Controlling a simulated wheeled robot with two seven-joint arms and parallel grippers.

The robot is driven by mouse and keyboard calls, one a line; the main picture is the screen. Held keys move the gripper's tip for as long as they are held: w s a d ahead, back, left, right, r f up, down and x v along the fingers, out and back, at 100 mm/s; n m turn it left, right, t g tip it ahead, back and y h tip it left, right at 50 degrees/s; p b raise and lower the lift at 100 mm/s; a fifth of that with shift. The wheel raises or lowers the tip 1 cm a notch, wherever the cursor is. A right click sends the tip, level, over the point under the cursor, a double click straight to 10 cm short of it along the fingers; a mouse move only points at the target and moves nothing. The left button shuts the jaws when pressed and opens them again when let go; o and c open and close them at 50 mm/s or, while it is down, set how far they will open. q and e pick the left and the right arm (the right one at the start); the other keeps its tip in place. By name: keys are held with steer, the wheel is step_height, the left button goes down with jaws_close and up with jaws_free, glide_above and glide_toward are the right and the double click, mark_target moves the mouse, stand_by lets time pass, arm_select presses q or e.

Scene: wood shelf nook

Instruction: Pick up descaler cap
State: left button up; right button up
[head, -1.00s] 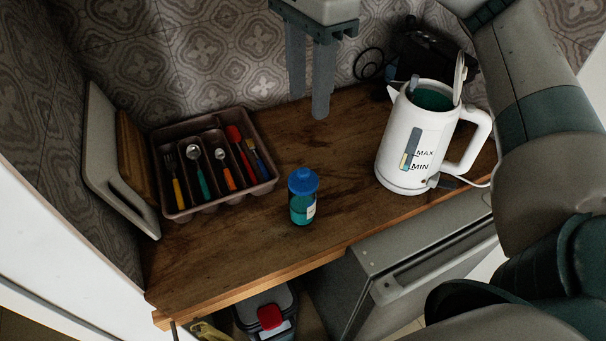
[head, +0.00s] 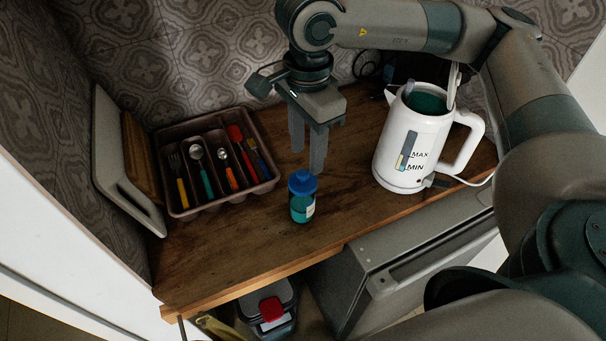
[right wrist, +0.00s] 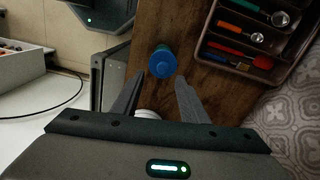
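The descaler bottle (head: 302,207) stands upright on the wooden counter, teal with a pale label. Its blue descaler cap (head: 301,182) sits on top of it. My right gripper (head: 307,160) is open and empty, with its fingers pointing down just behind and above the cap in the head view. In the right wrist view the cap (right wrist: 162,62) shows beyond the two spread fingertips, roughly between their lines and touching neither. My left gripper is not in view.
A white kettle (head: 402,150) with its lid up stands to the right on the counter (head: 240,250). A cutlery tray (head: 266,187) stands to the left, beside upright boards (head: 118,170). A lidded container (head: 284,318) sits below the counter's front edge.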

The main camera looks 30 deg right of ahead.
mark_target(303, 173)
steer(key=shift+w+a+f+p, duration=0.1)
steer(key=shift+f+p, duration=0.4)
steer(key=shift+p, duration=0.15)
step_height(303, 173, down, 3)
steer(key=shift+w+a+p, duration=0.15)
steer(key=shift+p, duration=0.7)
steer(key=shift+f, duration=0.6)
jaws_close()
